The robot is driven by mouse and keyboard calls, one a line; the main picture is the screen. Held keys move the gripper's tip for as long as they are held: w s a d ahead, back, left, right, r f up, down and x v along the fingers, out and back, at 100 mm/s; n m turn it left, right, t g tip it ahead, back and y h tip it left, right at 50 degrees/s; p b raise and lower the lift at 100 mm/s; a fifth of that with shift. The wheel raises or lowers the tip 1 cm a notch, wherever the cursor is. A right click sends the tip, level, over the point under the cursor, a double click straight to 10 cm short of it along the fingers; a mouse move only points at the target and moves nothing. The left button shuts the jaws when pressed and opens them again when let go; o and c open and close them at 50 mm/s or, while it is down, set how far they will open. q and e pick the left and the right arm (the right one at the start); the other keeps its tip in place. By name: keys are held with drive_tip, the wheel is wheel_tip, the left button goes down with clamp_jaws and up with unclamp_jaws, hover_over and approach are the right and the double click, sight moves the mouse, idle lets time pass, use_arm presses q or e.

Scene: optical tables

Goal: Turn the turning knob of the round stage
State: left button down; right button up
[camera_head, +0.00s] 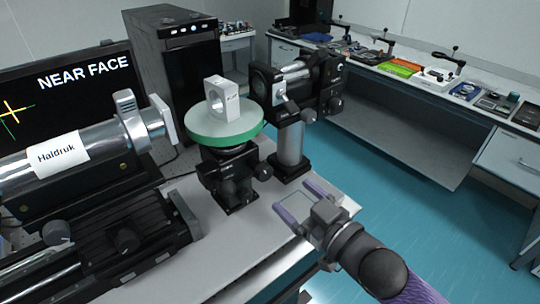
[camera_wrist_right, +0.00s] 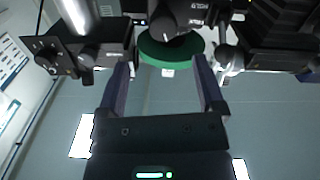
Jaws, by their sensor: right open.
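The round stage (camera_head: 222,128) has a green-rimmed white disc on a black mount and carries a white block (camera_head: 221,100) with a round hole. Its black turning knob (camera_head: 263,172) sticks out on the right side of the mount. My right gripper (camera_head: 294,197) is open and empty, with its fingers to the right of and below the knob, apart from it. In the right wrist view the green disc (camera_wrist_right: 182,51) shows beyond and between the open fingers (camera_wrist_right: 161,64), with dark mount parts above it. My left gripper is out of view.
A silver cylinder labelled Haldruk (camera_head: 75,150) lies at the left on black rails. A black post-mounted instrument (camera_head: 290,140) stands close behind and right of the stage. A monitor (camera_head: 80,85) and a black computer tower (camera_head: 172,62) stand behind. Blue floor (camera_head: 420,200) is clear at the right.

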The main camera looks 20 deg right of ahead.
sight(267, 175)
drive_tip(key=b+x, duration=0.1)
drive_tip(key=x, duration=0.7)
drive_tip(key=shift+a+f, duration=0.15)
drive_tip(key=shift+a, duration=0.05)
drive_tip(key=shift+w+a, duration=0.2)
drive_tip(key=shift+w, duration=0.25)
clamp_jaws()
drive_tip(key=shift+r+n+p, duration=0.3)
drive_tip(key=shift+n+p, duration=0.55)
drive_tip(key=shift+n, duration=0.05)
drive_tip(key=shift+f+n, duration=0.15)
drive_tip(key=shift+n, duration=0.25)
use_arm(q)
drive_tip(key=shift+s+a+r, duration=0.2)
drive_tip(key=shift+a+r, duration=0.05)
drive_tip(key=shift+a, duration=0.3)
use_arm(e)
drive_tip(key=shift+f, duration=0.15)
unclamp_jaws()
